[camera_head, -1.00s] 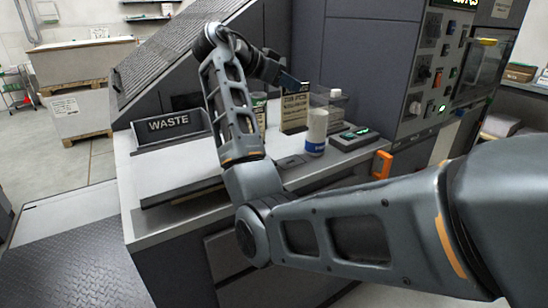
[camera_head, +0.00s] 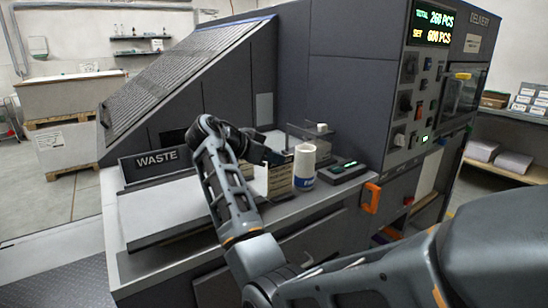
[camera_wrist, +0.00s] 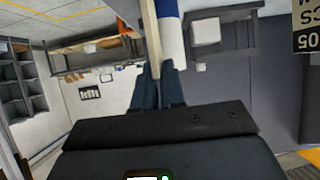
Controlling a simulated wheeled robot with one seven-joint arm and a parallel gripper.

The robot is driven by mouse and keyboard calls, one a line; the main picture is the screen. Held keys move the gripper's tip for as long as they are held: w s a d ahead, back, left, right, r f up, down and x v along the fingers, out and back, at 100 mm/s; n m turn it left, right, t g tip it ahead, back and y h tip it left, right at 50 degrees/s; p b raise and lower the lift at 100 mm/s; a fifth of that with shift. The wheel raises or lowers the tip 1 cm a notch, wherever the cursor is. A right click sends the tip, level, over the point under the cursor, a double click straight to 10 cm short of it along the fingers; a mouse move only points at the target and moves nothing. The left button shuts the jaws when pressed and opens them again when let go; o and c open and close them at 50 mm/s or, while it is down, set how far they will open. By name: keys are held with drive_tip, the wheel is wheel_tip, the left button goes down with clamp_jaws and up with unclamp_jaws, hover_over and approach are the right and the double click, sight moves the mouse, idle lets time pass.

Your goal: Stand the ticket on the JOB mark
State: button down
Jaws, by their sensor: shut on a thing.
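A beige card with dark print, apparently the ticket (camera_head: 280,180), stands upright left of a white cylinder with a blue band (camera_head: 305,166). My gripper (camera_head: 278,157) is at the card's top edge. In the wrist view my gripper (camera_wrist: 158,75) is shut on a thin cream strip, the ticket seen edge-on (camera_wrist: 151,30). The white and blue cylinder (camera_wrist: 171,40) is close beside it. I cannot tell whether the ticket's lower edge touches the counter. I cannot make out the JOB mark; my arm and the ticket hide part of the counter.
A grey device with a green display (camera_head: 344,172) lies right of the cylinder. The WASTE tray (camera_head: 157,160) is at the left. A printed beige panel (camera_wrist: 306,30) shows at the wrist view's corner. The counter's front left (camera_head: 165,212) is clear.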

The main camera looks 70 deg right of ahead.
drive_tip(key=shift+f, duration=0.1)
drive_tip(key=c, duration=1.2)
unclamp_jaws()
drive_tip(key=shift+r, duration=0.25)
drive_tip(key=shift+w+a, duration=0.2)
drive_tip(key=shift+a, duration=0.1)
drive_tip(key=b+v, duration=0.1)
drive_tip(key=v, duration=1)
drive_tip(key=shift+w+a+r+b, duration=0.1)
drive_tip(key=shift+b, duration=0.25)
